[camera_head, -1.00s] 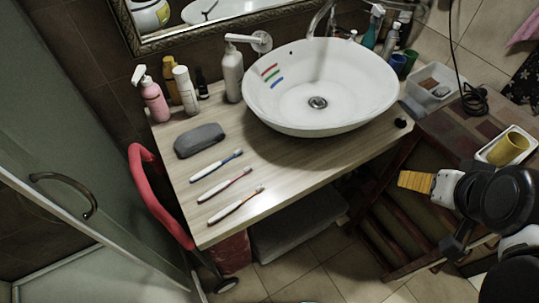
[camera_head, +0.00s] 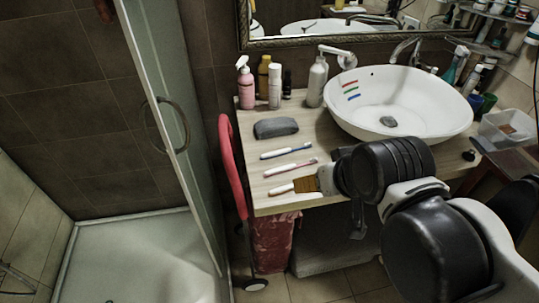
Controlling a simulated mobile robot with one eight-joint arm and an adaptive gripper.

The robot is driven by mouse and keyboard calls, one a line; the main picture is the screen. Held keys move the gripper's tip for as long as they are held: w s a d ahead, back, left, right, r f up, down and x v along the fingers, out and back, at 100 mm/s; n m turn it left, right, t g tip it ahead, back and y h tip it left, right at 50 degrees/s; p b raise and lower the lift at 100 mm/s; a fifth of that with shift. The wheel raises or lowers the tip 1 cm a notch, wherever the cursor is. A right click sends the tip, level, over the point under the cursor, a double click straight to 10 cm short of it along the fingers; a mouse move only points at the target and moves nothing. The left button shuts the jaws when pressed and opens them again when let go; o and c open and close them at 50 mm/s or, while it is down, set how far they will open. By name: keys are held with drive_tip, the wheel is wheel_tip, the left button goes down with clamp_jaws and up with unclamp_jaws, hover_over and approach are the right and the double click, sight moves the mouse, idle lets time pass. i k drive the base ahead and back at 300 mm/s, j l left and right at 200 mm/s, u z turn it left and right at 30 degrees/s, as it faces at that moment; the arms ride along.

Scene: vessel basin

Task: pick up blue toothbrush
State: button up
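The blue toothbrush (camera_head: 286,152) lies on the wooden counter (camera_head: 268,188), the farthest back of three toothbrushes. A red toothbrush (camera_head: 290,168) lies in front of it. An orange toothbrush (camera_head: 281,189) lies nearest the front edge, its right part hidden by my gripper. My gripper (camera_head: 304,184) reaches in from the right over the counter's front part, with its brown-orange fingertip side pointing left. It is to the lower right of the blue toothbrush and apart from it in the picture. Its finger opening cannot be made out.
A grey case (camera_head: 275,128) lies behind the toothbrushes, with a pink pump bottle (camera_head: 246,86) and other bottles at the back. A white basin (camera_head: 400,104) stands to the right. A red curved handle (camera_head: 232,160) borders the counter's left side.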

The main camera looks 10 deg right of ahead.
sight(285, 150)
drive_tip(key=z, duration=2.45)
drive_tip(key=u, duration=2.45)
drive_tip(key=i+l, duration=0.1)
drive_tip(key=l, duration=0.3)
drive_tip(key=i+l, duration=0.1)
drive_tip(key=l, duration=0.25)
drive_tip(key=i+l, duration=0.1)
drive_tip(key=l, duration=0.3)
drive_tip(key=u, duration=0.05)
